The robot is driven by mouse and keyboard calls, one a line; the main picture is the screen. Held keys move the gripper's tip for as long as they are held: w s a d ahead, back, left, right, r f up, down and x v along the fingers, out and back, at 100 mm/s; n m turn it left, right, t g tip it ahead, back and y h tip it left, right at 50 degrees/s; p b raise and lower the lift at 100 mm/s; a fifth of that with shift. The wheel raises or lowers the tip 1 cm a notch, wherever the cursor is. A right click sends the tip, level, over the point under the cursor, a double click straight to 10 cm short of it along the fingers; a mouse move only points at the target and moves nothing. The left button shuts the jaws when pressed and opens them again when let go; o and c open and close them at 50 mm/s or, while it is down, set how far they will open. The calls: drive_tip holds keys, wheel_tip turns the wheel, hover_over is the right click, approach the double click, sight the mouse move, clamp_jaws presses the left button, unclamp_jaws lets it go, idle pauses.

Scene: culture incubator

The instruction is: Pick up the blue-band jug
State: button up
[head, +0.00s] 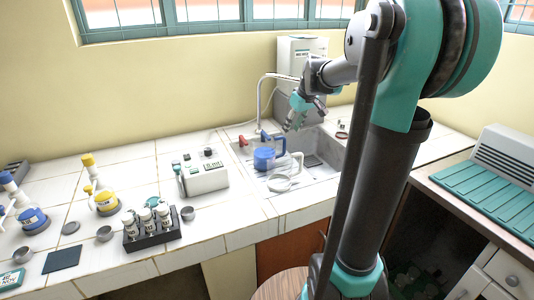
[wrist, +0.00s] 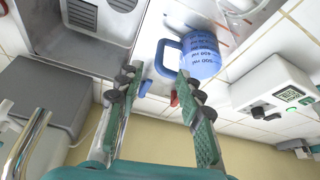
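The blue jug (head: 264,158) stands by the near left edge of the sink in the head view. In the wrist view the jug (wrist: 203,54) appears upside down, with printed volume marks and a blue handle (wrist: 166,57) toward the sink side. My gripper (head: 292,124) is above the sink, beyond and a little right of the jug. In the wrist view my gripper (wrist: 157,82) is open, its two fingers wide apart with nothing between them. The jug lies past the right fingertip, which overlaps its lower edge in the picture. I see no contact.
The sink basin (head: 322,153) is beside the jug, with a tall faucet (head: 260,95) behind. A clear handled vessel (head: 297,161) and a pale round dish (head: 280,183) are close by. A meter box (head: 204,178) stands left. Bottles and a vial rack (head: 150,237) are farther left.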

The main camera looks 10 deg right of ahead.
sight(284, 147)
drive_tip(key=x, duration=1.1)
drive_tip(key=shift+f, duration=0.2)
clamp_jaws()
